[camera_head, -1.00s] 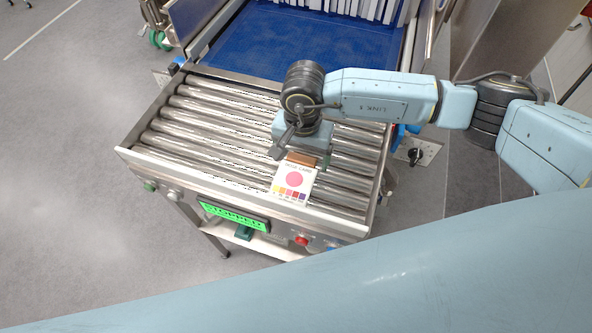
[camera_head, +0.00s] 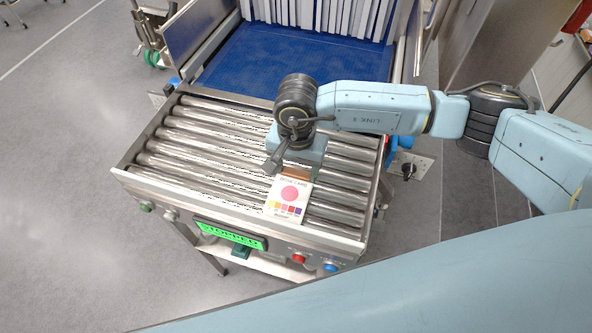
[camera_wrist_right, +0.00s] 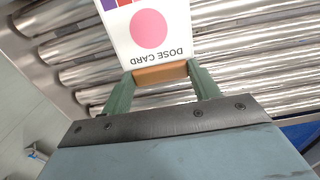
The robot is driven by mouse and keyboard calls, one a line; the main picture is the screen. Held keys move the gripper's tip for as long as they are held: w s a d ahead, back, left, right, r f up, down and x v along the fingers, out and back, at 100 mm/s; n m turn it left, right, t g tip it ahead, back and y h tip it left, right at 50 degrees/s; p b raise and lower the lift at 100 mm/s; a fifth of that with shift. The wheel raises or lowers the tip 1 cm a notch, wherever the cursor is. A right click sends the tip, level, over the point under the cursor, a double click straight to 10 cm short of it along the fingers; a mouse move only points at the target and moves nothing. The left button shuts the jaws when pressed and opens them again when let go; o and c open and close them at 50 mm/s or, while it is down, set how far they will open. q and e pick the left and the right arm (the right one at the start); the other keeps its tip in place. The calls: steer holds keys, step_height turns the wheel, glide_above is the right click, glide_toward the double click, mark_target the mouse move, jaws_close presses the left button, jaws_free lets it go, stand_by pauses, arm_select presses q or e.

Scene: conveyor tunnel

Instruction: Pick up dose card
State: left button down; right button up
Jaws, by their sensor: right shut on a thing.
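The dose card (camera_head: 289,198) is white with a pink circle and a row of coloured squares. It is at the front right of the metal rollers, and a brown edge piece shows at its far end. In the right wrist view the dose card (camera_wrist_right: 150,30) extends from between the green fingers. My right gripper (camera_head: 300,172) is shut on the card's brown end piece; it also shows in the right wrist view (camera_wrist_right: 161,75). I cannot tell whether the card still touches the rollers. My left gripper is not in view.
The roller conveyor (camera_head: 190,148) has a metal frame. A green sign (camera_head: 230,235) reads STOPPED, beside a red button (camera_head: 299,258) and a blue button (camera_head: 330,266). Behind lie a blue belt (camera_head: 290,60) and white strip curtains (camera_head: 340,18). The left rollers are clear.

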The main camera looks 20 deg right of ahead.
step_height(320, 180, up, 4)
steer(key=shift+f+p, duration=0.15)
steer(key=shift+p, duration=0.6)
step_height(320, 180, up, 13)
steer(key=shift+f, duration=0.15)
steer(key=o, duration=0.5)
steer(key=c, duration=0.9)
steer(key=shift+o, duration=0.2)
